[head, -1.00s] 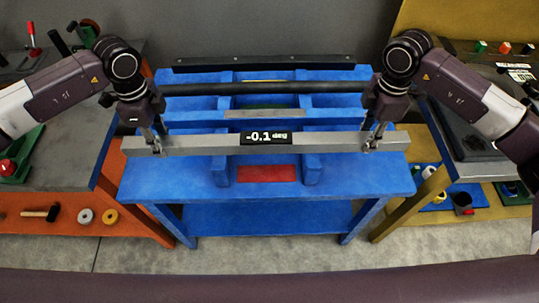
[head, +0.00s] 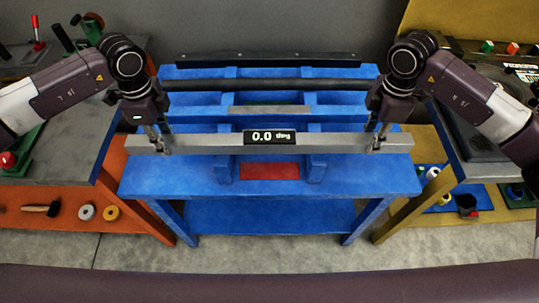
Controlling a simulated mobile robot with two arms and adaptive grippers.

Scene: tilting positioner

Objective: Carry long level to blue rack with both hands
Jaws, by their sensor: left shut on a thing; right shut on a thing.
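The long level (head: 215,144) is a grey metal bar with a black display reading 0.0 deg at its middle. It lies level across the front part of the blue rack (head: 150,178) in the head view. I cannot tell whether it touches the rack or hangs just above it. My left gripper (head: 160,146) is shut on the level near its left end. My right gripper (head: 376,144) is shut on it near its right end. The level hides part of the rack's slots behind it.
A dark round bar (head: 270,85) lies across the rack's back slots. A red patch (head: 269,171) marks the rack's front. An orange bench (head: 130,180) with a hammer (head: 41,210) stands left, and a yellow bench (head: 405,212) with small items stands right.

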